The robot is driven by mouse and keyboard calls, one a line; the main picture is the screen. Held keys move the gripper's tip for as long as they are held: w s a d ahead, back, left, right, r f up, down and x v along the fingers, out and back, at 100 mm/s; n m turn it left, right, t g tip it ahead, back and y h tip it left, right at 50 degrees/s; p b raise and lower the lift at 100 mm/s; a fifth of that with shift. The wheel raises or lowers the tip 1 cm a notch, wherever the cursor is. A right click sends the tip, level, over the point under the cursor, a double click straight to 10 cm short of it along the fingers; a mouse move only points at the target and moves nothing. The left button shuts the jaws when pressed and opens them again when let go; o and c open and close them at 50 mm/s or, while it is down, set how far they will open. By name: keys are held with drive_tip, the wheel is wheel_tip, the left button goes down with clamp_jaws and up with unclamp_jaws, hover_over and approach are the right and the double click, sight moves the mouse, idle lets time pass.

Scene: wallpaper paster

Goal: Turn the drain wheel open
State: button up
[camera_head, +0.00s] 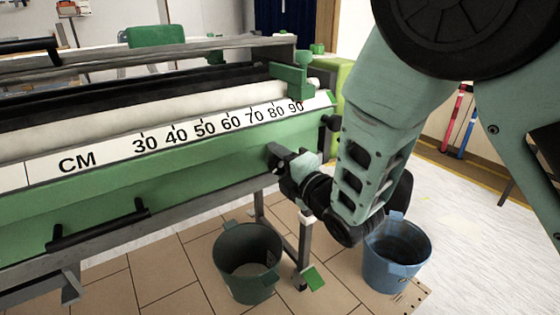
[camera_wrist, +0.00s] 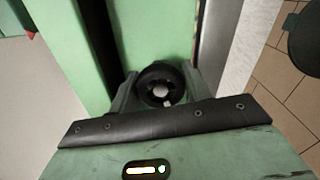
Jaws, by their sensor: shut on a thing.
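The drain wheel (camera_wrist: 160,84) is a small black round wheel with a light hub, on the green machine body. In the wrist view it sits between the two fingers of my gripper (camera_wrist: 161,90), one finger on each side of its rim. My gripper is shut on it. In the head view my gripper (camera_head: 282,160) reaches in from the right to the lower right end of the green wallpaper paster (camera_head: 190,165). The wheel cannot be made out clearly there, as my gripper covers that spot.
A dark green bucket (camera_head: 247,262) stands on the tiled floor below the machine's end. A blue bucket (camera_head: 397,255) stands to its right, below my arm. A machine leg (camera_head: 305,240) is between them. A black knob (camera_head: 330,122) sticks out at the machine's right end.

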drive_tip(key=shift+n, duration=0.3)
drive_tip(key=o, duration=1)
drive_tip(key=shift+d, duration=0.1)
